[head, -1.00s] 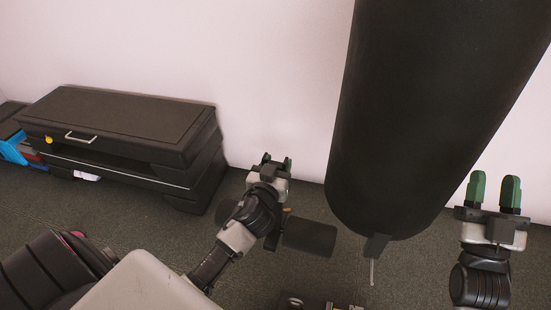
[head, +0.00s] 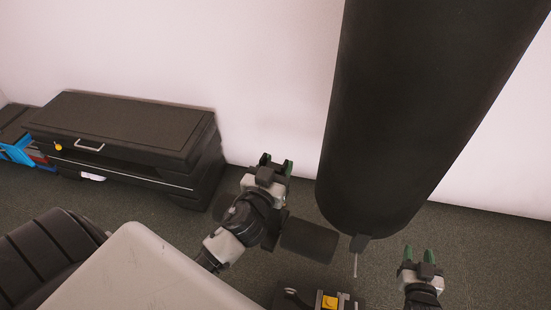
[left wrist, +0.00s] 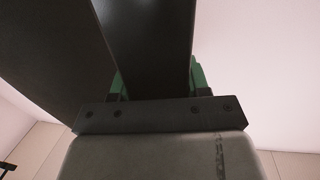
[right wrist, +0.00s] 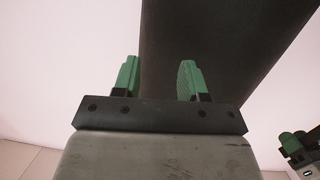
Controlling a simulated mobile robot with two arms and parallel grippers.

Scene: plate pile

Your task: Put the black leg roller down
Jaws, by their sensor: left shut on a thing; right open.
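The black leg roller (head: 308,240) shows in the head view as dark padded cylinders on both sides of my left wrist, partly hidden behind it. My left gripper (head: 276,164) is shut on it, with the green fingertips toward the wall. In the left wrist view a dark piece (left wrist: 150,45) fills the gap between the green fingers. I cannot tell whether the roller touches the floor. My right gripper (head: 419,256) is open and empty, low at the right. The right wrist view shows its two green fingers (right wrist: 158,80) apart.
A large black hanging cylinder (head: 410,110) fills the upper right, between my arms. A black drawer bench (head: 125,125) stands at the left against the white wall, with blue items (head: 15,150) beside it. Dark equipment with a yellow part (head: 329,301) sits at the bottom. Dark floor (head: 490,260) is bare at the right.

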